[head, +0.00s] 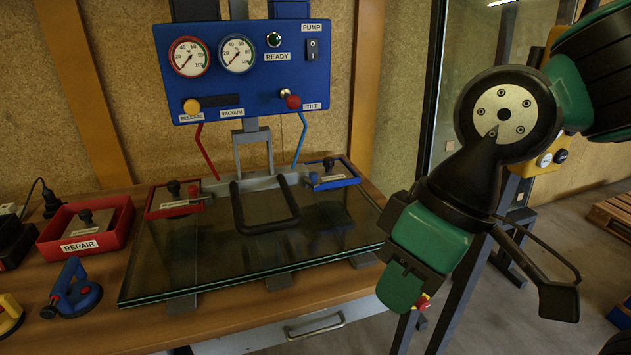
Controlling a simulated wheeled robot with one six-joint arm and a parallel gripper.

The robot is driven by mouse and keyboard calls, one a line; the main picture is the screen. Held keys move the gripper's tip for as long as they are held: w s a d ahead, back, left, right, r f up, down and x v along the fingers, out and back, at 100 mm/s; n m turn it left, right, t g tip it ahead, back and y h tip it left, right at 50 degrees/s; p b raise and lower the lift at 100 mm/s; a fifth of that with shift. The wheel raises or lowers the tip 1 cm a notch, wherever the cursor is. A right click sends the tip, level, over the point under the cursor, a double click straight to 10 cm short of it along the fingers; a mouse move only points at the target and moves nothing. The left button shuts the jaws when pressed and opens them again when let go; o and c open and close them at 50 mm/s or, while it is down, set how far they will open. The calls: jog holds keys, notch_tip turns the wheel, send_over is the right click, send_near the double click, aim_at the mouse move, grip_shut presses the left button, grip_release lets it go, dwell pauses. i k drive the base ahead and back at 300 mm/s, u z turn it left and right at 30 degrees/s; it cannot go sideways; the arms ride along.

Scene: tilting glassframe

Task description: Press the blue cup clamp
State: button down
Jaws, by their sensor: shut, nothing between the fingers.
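The blue cup unit (332,174) is on the right of the lifting frame, at the back right of the glass pane (190,255). It has a blue plate with a label and a small dark knob on top. A blue lever handle rises beside it. Its clamp is too small to tell whether it is pressed. A matching red cup unit (172,200) sits at the left. My gripper (402,288) is shut and empty, pointing down at the glass's right edge, in front and to the right of the blue cup unit. The picture shows no contact between them.
The blue panel (250,70) with gauges and switches stands behind the glass. A black handle loop (265,230) rises over the pane. The red REPAIR tray (85,228) and a loose blue suction cup (74,292) are on the table at left.

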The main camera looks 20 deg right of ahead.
aim_at(310, 177)
jog(key=k, duration=1.35)
jog(key=u, duration=0.5)
jog(key=i, duration=0.5)
jog(key=u, duration=0.65)
jog(key=i, duration=0.7)
jog(key=z, duration=0.9)
jog(key=i, duration=0.9)
jog(key=z, duration=0.2)
